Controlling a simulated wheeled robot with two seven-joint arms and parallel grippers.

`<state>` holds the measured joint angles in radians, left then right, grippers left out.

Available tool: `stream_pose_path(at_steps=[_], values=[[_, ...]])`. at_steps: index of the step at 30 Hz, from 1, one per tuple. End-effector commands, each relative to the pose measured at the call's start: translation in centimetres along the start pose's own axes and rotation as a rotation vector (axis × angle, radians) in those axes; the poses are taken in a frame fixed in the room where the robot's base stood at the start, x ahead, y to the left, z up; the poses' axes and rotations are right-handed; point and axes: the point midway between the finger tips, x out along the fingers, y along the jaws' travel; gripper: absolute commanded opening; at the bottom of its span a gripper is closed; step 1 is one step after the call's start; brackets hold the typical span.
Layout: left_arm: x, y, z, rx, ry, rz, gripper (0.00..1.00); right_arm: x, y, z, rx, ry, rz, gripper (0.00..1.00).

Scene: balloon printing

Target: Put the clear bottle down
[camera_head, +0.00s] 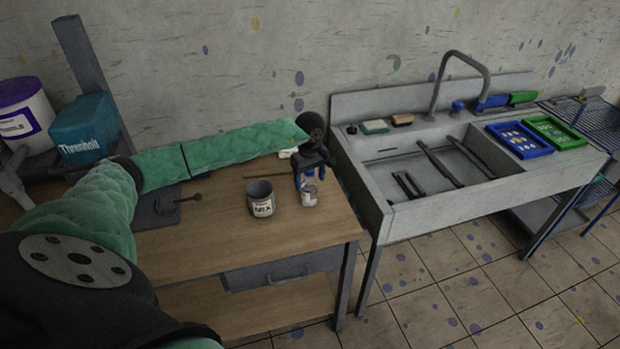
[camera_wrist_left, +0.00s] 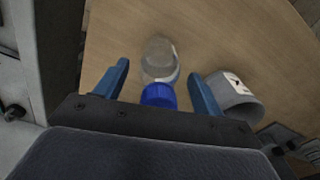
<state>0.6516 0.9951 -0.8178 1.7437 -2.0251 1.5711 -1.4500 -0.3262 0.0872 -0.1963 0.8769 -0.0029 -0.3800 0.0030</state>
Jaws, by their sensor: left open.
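The clear bottle (camera_head: 309,194) stands on the wooden table (camera_head: 240,235) near its right end, partly hidden by my left gripper (camera_head: 311,173). In the left wrist view the clear bottle (camera_wrist_left: 160,62) shows with its blue cap (camera_wrist_left: 159,95) between the two blue fingers of my left gripper (camera_wrist_left: 160,88). The fingers are spread, with a gap on each side of the cap. The bottle looks upright on the table. My right gripper is in neither view.
A grey labelled cup (camera_head: 261,199) stands just left of the bottle; it also shows in the left wrist view (camera_wrist_left: 235,98). A sink (camera_head: 440,175) adjoins the table on the right. A teal box (camera_head: 84,130) and a white bucket (camera_head: 24,112) stand far left. The front tabletop is clear.

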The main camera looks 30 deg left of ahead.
Motion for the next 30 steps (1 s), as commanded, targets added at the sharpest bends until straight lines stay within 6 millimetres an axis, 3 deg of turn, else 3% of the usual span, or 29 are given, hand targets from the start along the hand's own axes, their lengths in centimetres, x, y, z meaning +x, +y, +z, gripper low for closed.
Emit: stream_pose_path(at_steps=[5,21,30], values=[[-0.7,0.0,0.0,0.0,0.001,0.001,0.69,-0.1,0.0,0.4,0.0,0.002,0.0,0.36],[-10.2,0.0,0.0,0.0,0.001,0.002,0.69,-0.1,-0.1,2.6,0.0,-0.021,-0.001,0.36],[-12.1,0.0,0.0,0.0,0.0,0.0,0.69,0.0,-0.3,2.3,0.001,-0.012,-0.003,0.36]])
